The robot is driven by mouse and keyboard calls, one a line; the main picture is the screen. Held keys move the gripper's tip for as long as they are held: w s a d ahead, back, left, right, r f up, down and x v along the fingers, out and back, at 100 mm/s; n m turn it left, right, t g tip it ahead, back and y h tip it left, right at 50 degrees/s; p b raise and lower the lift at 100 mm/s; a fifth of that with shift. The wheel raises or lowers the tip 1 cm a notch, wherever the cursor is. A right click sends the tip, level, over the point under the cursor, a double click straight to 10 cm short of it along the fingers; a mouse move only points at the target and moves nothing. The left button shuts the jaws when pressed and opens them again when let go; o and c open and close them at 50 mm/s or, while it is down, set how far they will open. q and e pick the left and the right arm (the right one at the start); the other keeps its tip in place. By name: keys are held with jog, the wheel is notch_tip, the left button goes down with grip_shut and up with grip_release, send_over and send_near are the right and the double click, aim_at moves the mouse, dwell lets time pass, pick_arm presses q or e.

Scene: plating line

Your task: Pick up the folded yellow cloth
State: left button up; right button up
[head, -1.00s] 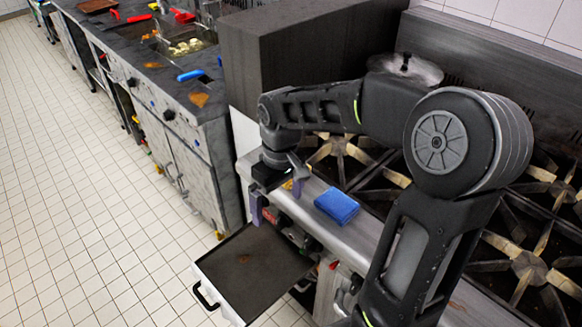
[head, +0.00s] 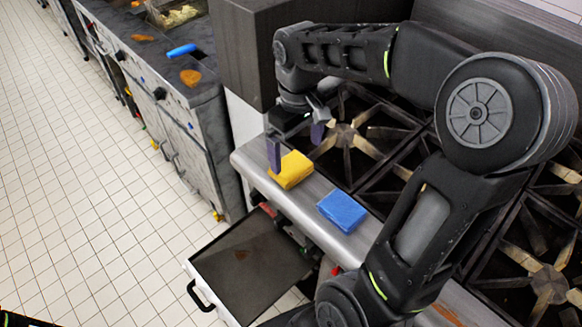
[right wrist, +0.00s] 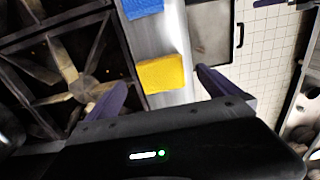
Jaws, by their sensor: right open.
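The folded yellow cloth (head: 291,170) lies on the steel front ledge of the stove in the head view. It also shows between the two fingers in the right wrist view (right wrist: 161,74). My left gripper is not in view.
A blue folded cloth (head: 342,211) lies on the same ledge (head: 322,190), close to the yellow one. Stove grates (head: 372,140) are behind. An open drawer (head: 250,262) juts out below the ledge. A dark block-like unit (head: 243,50) stands at the left end.

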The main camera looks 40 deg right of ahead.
aim_at(296, 170)
jog(key=shift+f, duration=0.45)
notch_tip(296, 170, down, 5)
jog(key=shift+f+p, duration=0.1)
jog(key=shift+p, duration=0.5)
jog(key=shift+c, duration=0.4)
jog(key=c, duration=1.3)
jog(key=shift+o, duration=0.2)
